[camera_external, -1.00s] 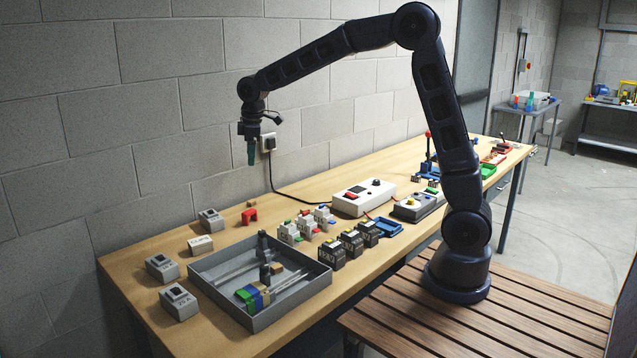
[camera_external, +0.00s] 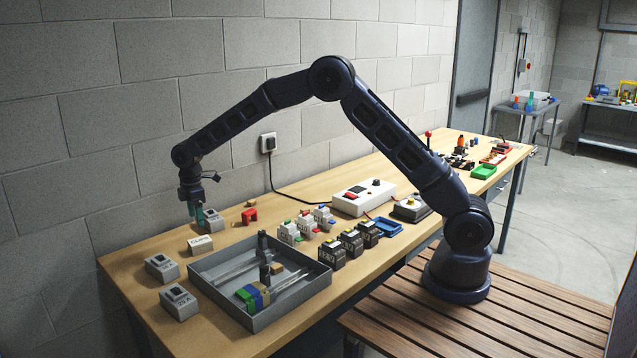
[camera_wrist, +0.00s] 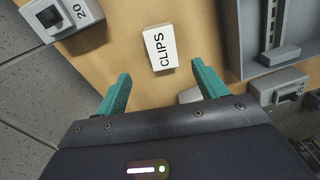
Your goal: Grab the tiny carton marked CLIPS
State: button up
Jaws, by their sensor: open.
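The small carton marked CLIPS (camera_external: 200,245) is a white-topped box on the wooden table, near the wall and left of the grey tray. In the wrist view the carton (camera_wrist: 160,48) lies ahead of my fingertips, roughly between their lines, with its label readable. In the wrist view my gripper (camera_wrist: 159,82) is open, with nothing between the fingers.
Two more grey boxes, one (camera_external: 162,267) and another (camera_external: 179,302), stand left of the grey tray (camera_external: 207,289). A red bracket (camera_external: 249,216) lies to the right. Bare table surrounds the carton.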

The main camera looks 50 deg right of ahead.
aim_at(200, 240)
notch_tip(200, 240, down, 10)
jog(key=shift+s+a+f, duration=0.1)
jog(key=shift+s, duration=0.05)
jog(key=c, duration=1.2)
